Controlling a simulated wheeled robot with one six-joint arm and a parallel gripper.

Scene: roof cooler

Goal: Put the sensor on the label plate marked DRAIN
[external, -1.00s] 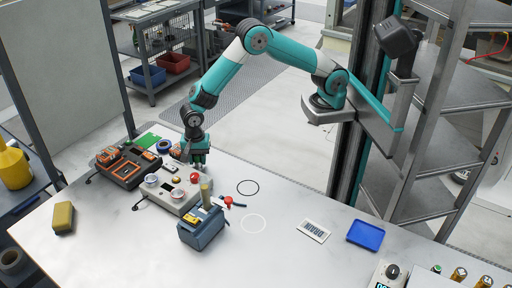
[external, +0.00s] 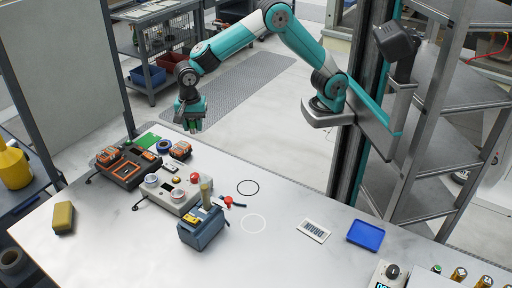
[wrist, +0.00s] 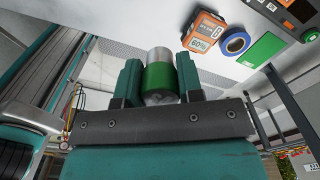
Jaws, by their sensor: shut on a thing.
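My gripper (external: 191,124) is raised above the back edge of the table in the external view. In the wrist view its fingers are shut on a silver cylinder with a green band (wrist: 159,78), which looks to be the sensor. In the external view it is a small greenish spot between the fingers. The label plate (external: 313,231) is a white plate with dark lettering, upside down in the picture, that seems to read DRAIN. It lies flat and bare on the table's right half, well away from my gripper.
A blue tray (external: 365,235) lies right of the plate. A blue-grey tool box (external: 203,229), a grey button box (external: 172,194) and a dark charger (external: 128,167) stand on the left. Free table surrounds the plate.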

